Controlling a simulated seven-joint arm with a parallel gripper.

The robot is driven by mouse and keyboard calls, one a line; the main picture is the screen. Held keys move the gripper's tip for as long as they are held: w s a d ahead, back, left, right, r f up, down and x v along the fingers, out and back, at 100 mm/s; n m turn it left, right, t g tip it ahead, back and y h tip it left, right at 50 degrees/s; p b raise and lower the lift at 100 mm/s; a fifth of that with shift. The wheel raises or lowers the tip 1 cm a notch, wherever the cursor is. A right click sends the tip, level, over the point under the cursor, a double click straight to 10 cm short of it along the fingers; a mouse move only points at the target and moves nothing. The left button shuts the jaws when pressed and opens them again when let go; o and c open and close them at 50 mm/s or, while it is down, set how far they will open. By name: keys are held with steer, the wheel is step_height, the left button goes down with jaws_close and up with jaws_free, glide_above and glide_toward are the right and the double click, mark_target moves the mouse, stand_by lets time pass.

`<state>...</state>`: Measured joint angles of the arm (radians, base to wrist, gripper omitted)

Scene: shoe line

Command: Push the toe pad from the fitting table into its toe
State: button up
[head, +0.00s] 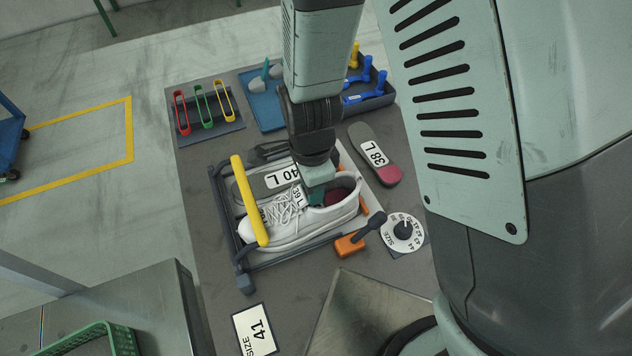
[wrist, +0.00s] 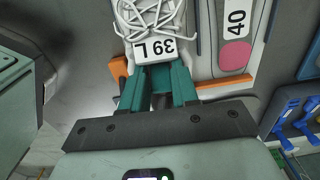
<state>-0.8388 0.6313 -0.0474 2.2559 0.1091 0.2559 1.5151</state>
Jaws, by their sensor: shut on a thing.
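A white laced shoe (head: 300,222) lies in a dark frame on the grey fitting table (head: 215,318), its toe to the left and its opening to the right. Its label reads 39 L (wrist: 154,50); a dark red patch shows inside the heel. My gripper (head: 316,194) reaches down into the opening behind the laces. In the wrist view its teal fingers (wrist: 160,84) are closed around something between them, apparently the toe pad. The toe pad itself is mostly hidden by the fingers and shoe, so its contact with the toe cannot be seen.
A yellow bar (head: 249,200) crosses the toe end. Insoles 40 L (head: 284,180) and 38 L (head: 374,154) lie nearby. An orange lever (head: 352,245) and size dial (head: 404,232) stand at right. A blue tray (head: 262,111) and dark tool bin (head: 376,98) stand behind.

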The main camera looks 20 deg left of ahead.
steer(key=o, duration=0.9)
stand_by(0.3)
steer(key=shift+w+d+r, duration=0.45)
steer(key=shift+w+d, duration=0.3)
steer(key=shift+r, duration=0.1)
steer(key=shift+r, duration=1.4)
